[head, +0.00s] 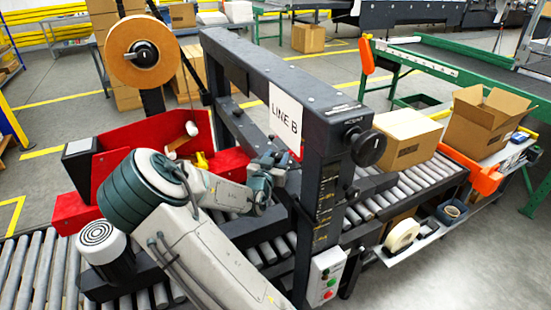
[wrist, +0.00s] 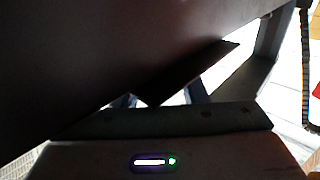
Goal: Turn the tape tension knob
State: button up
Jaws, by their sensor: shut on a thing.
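A large black round knob (head: 367,147) sits on the near upright of the dark machine frame, below a small label too blurred to read. Another dark knob-like hub (head: 143,50) is in the middle of the brown tape roll (head: 122,66) at the upper left. I cannot tell which is the tape tension knob. My gripper (head: 284,170) is low behind the frame's upright, apart from both knobs. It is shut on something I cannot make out. In the wrist view, a dark surface (wrist: 110,60) fills most of the picture and the fingertips are not clear.
The dark crossbar (head: 265,75) with a LINE B sign (head: 284,117) stands over the roller conveyor (head: 415,170). A closed carton (head: 408,138) and an open carton (head: 487,118) are at right. A red machine part (head: 125,150) is behind my arm. A button box (head: 326,277) hangs in front.

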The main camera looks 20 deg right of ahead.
jog(key=shift+w+m+g+h, duration=0.1)
jog(key=shift+m+g+h, duration=0.3)
jog(key=shift+g+h, duration=0.1)
jog(key=shift+w+a+r+m+g+h+p, duration=0.1)
jog(key=shift+m+g+h+p, duration=0.25)
jog(key=shift+m+g+h, duration=0.25)
jog(key=shift+w+a+m+g+h+p, duration=0.1)
jog(key=shift+m+g+h+p, duration=0.35)
jog(key=shift+g, duration=0.25)
jog(key=m+g+h+p, duration=0.1)
jog(key=m+g+h, duration=0.1)
jog(key=m+g, duration=0.1)
jog(key=shift+w+g, duration=0.15)
jog(key=shift+g, duration=0.55)
jog(key=m+g, duration=0.1)
jog(key=g, duration=0.1)
jog(key=m+g+b, duration=0.1)
jog(key=g, duration=0.1)
jog(key=m+g, duration=0.1)
jog(key=m, duration=0.1)
jog(key=shift+w+f+g+h+b, duration=0.25)
jog(key=shift+g+h+b, duration=0.05)
jog(key=shift+g+h, duration=0.1)
jog(key=shift+w+r+m+g+y+b, duration=0.1)
jog(key=shift+m+g+y+b, duration=0.3)
jog(key=shift+m+g, duration=0.75)
jog(key=shift+r+g, duration=0.1)
jog(key=shift+g, duration=0.45)
jog(key=o, duration=0.9)
jog(key=shift+o, duration=0.2)
